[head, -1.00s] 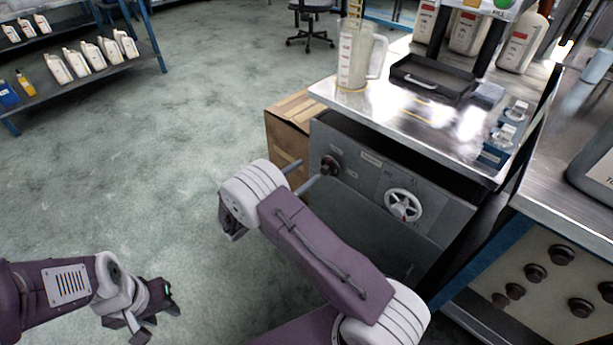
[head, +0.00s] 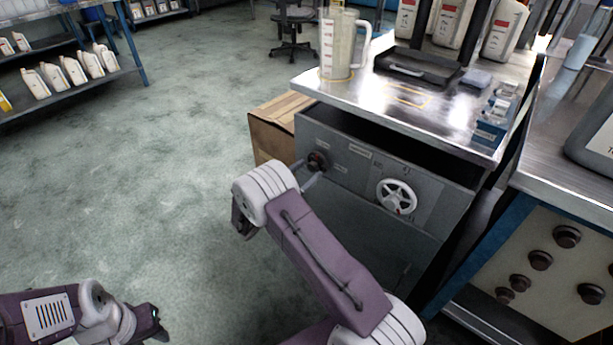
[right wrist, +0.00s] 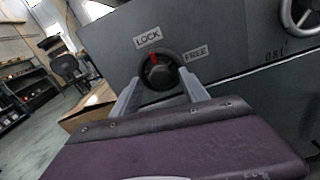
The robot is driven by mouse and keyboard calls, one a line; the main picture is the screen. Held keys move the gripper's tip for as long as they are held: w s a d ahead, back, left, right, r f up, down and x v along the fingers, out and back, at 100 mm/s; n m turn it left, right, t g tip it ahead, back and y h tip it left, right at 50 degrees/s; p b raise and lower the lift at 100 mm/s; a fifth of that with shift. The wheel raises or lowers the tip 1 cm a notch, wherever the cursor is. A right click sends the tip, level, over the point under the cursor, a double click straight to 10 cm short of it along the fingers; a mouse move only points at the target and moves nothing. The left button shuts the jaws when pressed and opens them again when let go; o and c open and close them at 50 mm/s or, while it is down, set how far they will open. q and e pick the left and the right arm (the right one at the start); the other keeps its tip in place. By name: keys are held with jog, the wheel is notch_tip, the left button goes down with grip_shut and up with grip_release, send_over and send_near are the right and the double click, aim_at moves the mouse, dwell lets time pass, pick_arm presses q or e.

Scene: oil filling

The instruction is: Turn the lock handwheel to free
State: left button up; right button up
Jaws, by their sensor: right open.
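The lock handwheel is a small dark round knob (head: 318,160) on the grey cabinet front (head: 345,215). In the right wrist view the knob (right wrist: 158,72) has a red mark at its top, pointing toward the LOCK label (right wrist: 148,37). The FREE label (right wrist: 197,53) is to its upper right. My right gripper (head: 306,174) is open, its fingers reaching toward the knob. In the wrist view its fingers (right wrist: 160,94) are on either side of the knob's lower part; contact cannot be told. My left gripper (head: 152,325) is low at the left, over the floor, its jaws unclear.
A white spoked handwheel (head: 396,196) is to the right of the knob. Above the cabinet, a metal tabletop (head: 375,95) holds a clear jug (head: 340,45) and a black tray (head: 415,70). A cardboard box (head: 272,130) stands left of the cabinet. Floor on the left is clear.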

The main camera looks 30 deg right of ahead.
jog(key=shift+d, duration=0.1)
jog(key=shift+c, duration=0.3)
grip_shut()
